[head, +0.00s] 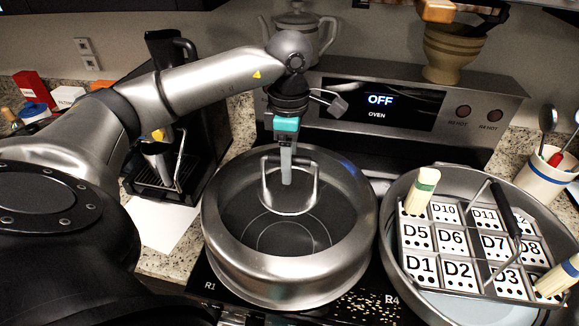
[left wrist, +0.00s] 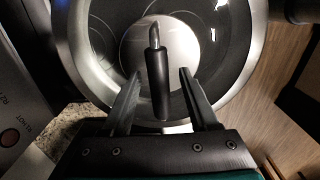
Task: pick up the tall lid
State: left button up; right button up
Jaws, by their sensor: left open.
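The tall lid (head: 232,262) is a wide round piece with a high brushed-steel side, a dark glass top and an upright loop handle with a black grip (head: 270,160). It sits on the dark cooktop in the middle of the head view. My left gripper (head: 287,178) points down over the lid's centre at the handle. In the left wrist view the black grip (left wrist: 158,88) lies between the two open fingers of the left gripper (left wrist: 160,78), with a gap on each side. The lid's steel rim (left wrist: 82,84) curves around it there. My right gripper is out of view.
A round metal pan (head: 397,268) at right holds a rack of numbered tiles and pale-handled tools. The oven panel (head: 450,107) stands behind the lid. A coffee machine (head: 195,150) is at left. A utensil crock (head: 543,183) is at far right. Grains lie in front of the lid.

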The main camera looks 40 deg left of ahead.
pick_arm(q)
jog(key=shift+f+b, duration=0.25)
jog(key=shift+b, duration=0.05)
jog(key=shift+c, duration=0.2)
dwell(0.3)
grip_shut()
jog(key=shift+r, duration=0.1)
dwell(1.2)
